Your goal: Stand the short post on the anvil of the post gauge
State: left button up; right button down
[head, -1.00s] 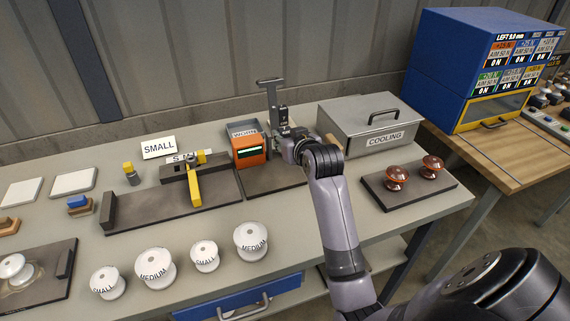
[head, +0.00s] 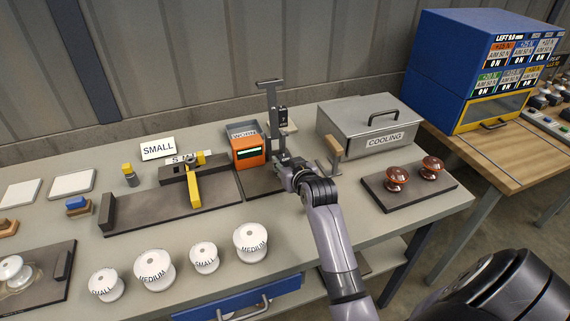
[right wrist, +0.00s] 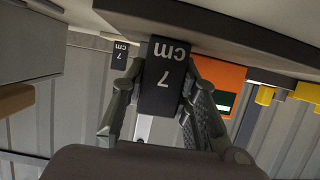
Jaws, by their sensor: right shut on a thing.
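My right gripper (head: 282,162) is low in front of the post gauge (head: 272,118), a grey upright with a T-shaped top. In the right wrist view the picture is upside down; there the gripper (right wrist: 160,88) is shut on a dark post marked "7 cm" (right wrist: 167,60), one finger on each side. The post's far end is close to a dark slab (right wrist: 235,30); I cannot tell whether they touch. In the head view the anvil is not clearly seen behind the gripper. A second dark "7"-marked block (right wrist: 120,54) stands farther back. My left gripper is out of view.
An orange bin (head: 249,155) stands just left of the gauge. A wooden-topped stand (head: 333,150) and the grey COOLING box (head: 350,118) are to the right. Brown insulators (head: 396,177) sit on a dark plate. Several white insulators (head: 154,268) line the front.

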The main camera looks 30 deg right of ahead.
jog(key=c, duration=1.7)
grip_release()
jog(key=shift+f, duration=0.1)
jog(key=o, duration=0.5)
jog(key=shift+c, duration=0.2)
jog(key=shift+r, duration=0.2)
jog(key=v, duration=1.2)
jog(key=shift+s+f, duration=0.1)
